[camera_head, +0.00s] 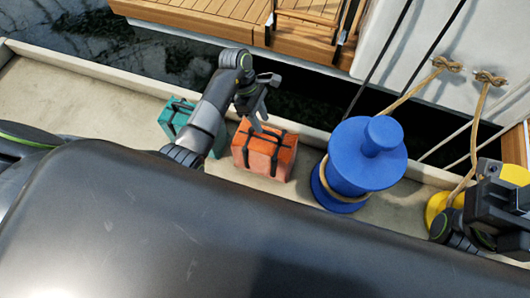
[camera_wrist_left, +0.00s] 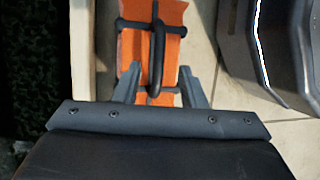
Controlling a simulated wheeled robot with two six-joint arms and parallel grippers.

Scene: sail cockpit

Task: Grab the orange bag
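The orange bag (camera_head: 266,155) with black straps sits on the pale concrete quay, left of a blue bollard. My left gripper (camera_head: 266,102) is above its far edge. In the left wrist view the bag (camera_wrist_left: 130,47) lies straight ahead, its dark handle (camera_wrist_left: 157,45) lined up between the fingers. The left gripper (camera_wrist_left: 160,84) is open, its two fingers apart, and it grips nothing. My right gripper (camera_head: 505,205) is at the right edge of the head view; its fingers cannot be made out.
A teal bag (camera_head: 176,116) stands left of the orange one, partly behind my left arm. The blue bollard (camera_head: 365,160) with rope is close on the right, a yellow bollard (camera_head: 436,208) farther right. Beyond the quay edge are dark water and a boat (camera_head: 200,18).

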